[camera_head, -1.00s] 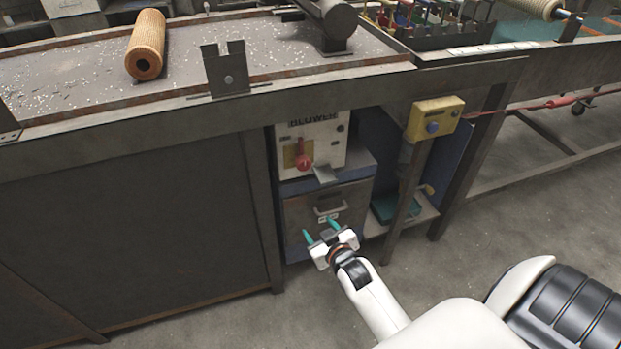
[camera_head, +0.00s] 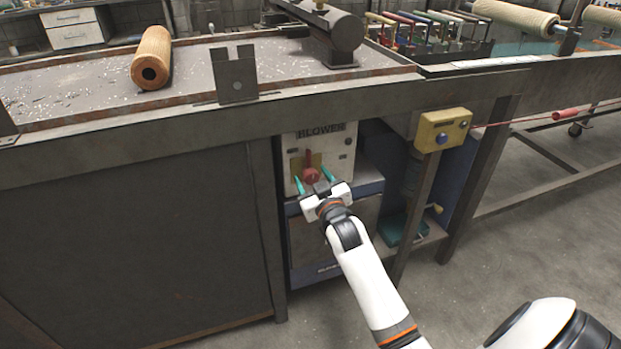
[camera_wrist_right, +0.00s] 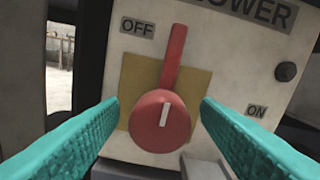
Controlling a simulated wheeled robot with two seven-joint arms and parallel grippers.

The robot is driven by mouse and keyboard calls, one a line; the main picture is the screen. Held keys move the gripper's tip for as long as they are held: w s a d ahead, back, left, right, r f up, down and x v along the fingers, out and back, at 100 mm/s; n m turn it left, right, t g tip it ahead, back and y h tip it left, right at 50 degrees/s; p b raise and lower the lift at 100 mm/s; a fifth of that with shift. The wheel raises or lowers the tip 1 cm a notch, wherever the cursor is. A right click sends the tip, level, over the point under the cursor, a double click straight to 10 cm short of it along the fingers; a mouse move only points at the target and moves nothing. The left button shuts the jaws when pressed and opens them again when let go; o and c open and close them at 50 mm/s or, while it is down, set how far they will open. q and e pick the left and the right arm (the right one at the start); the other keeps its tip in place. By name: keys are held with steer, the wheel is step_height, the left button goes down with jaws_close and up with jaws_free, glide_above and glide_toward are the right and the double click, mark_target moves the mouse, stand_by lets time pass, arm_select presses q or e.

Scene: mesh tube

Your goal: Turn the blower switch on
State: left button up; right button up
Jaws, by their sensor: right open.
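The blower switch is a red rotary knob with a lever (camera_head: 311,174) on a white panel labelled BLOWER (camera_head: 338,155) under the bench. In the right wrist view the red knob (camera_wrist_right: 160,118) has its lever pointing up, slightly right, with a white mark on its round face. The OFF label (camera_wrist_right: 138,27) is at upper left and the ON label (camera_wrist_right: 256,111) at lower right. My right gripper (camera_head: 313,187) is open in front of the knob. Its teal fingers (camera_wrist_right: 160,108) stand on either side of it, apart from it. My left gripper is not in view.
A yellow box with a blue button (camera_head: 442,130) is mounted on a post to the right. The bench edge (camera_head: 200,115) runs above the panel. A brown mesh tube (camera_head: 153,57) lies on the bench top. Open floor lies in front at right.

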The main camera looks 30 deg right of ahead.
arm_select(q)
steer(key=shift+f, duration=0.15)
arm_select(e)
steer(key=shift+x, duration=0.85)
steer(key=shift+c, duration=0.6)
